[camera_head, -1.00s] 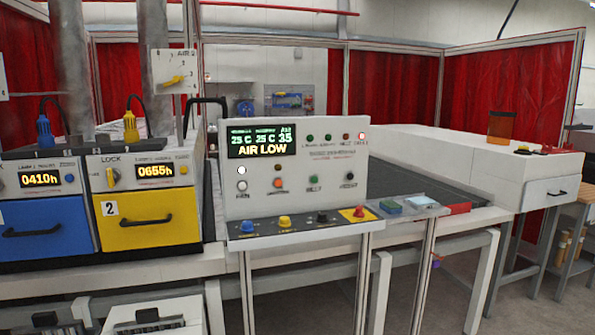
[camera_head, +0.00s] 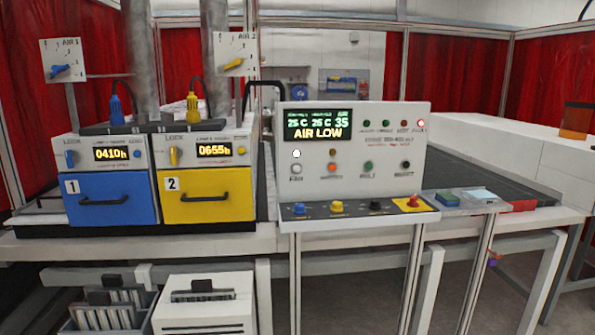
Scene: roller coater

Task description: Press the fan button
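The fan button (camera_head: 296,168) is a pale round button on the white control panel (camera_head: 395,144), directly above the label FAN. A white lit lamp (camera_head: 296,153) sits just above it. The panel's display (camera_head: 318,125) reads AIR LOW, with 25 C, 26 C and 35 above. An orange button (camera_head: 332,167), a green button (camera_head: 368,167) and a dark button (camera_head: 405,165) stand in the same row to the right. Neither of my grippers shows in the head view.
A ledge below the panel carries blue, yellow and black knobs and a red button (camera_head: 413,201) on yellow. Blue drawer 1 (camera_head: 110,205) and yellow drawer 2 (camera_head: 205,206) stand left. A dark conveyor (camera_head: 480,170) runs behind. Bins sit below left.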

